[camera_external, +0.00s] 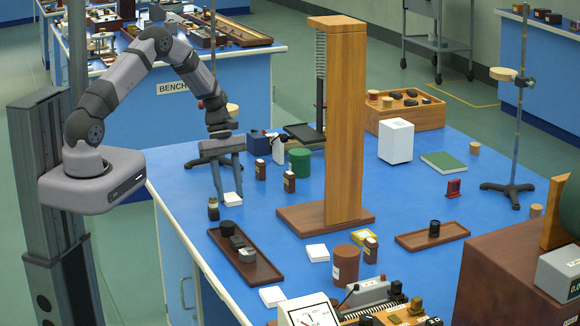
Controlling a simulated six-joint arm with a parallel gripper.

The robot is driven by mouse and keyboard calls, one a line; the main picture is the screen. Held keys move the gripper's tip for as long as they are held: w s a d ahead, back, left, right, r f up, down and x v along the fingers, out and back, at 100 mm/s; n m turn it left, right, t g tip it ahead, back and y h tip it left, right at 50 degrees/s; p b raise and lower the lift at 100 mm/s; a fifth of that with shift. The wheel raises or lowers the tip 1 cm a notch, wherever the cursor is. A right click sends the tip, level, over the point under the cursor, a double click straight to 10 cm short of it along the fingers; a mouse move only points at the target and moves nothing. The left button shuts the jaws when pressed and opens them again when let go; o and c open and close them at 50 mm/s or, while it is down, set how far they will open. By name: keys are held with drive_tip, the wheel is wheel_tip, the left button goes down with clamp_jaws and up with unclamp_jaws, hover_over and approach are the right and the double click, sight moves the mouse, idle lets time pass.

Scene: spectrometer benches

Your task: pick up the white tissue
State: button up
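Three small flat white pieces that look like tissues lie on the blue bench top. One white piece (232,199) is near the left edge, one white piece (317,252) is in front of the wooden stand, and another white piece (272,297) is near the front edge. I cannot tell which is the task's tissue. My gripper (228,193) points down at the left of the bench, with its two fingers apart and nothing visible between them. The fingertips are close to the first white piece; I cannot tell whether they touch it.
A tall wooden stand (346,130) rises mid-bench. A small dark bottle (213,209) stands just left of my fingers. Brown bottles (289,182) stand to the right. A long brown tray (262,271) with dark items lies in front. The blue bench top is clear towards the right middle.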

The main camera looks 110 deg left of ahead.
drive_tip(key=shift+r, duration=0.1)
wheel_tip(320, 180, up, 10)
drive_tip(key=b, duration=0.2)
wheel_tip(320, 180, up, 13)
hover_over(230, 196)
drive_tip(key=shift+w+a+f+n+y+p, duration=0.1)
drive_tip(key=shift+w+a+n+y+p, duration=1.35)
drive_tip(key=shift+a+n+p, duration=1.95)
drive_tip(key=shift+w+a+f+n+y+p, duration=0.1)
drive_tip(key=shift+w+a+n+y+p, duration=0.6)
drive_tip(key=shift+w+a+n+p, duration=2.7)
drive_tip(key=shift+w+a+n+y+p, duration=0.85)
drive_tip(key=shift+a+n, duration=1.35)
drive_tip(key=shift+a, duration=3.05)
wheel_tip(230, 196, down, 11)
drive_tip(key=b, duration=0.7)
drive_tip(key=shift+s+a, duration=0.1)
drive_tip(key=shift+s, duration=0.05)
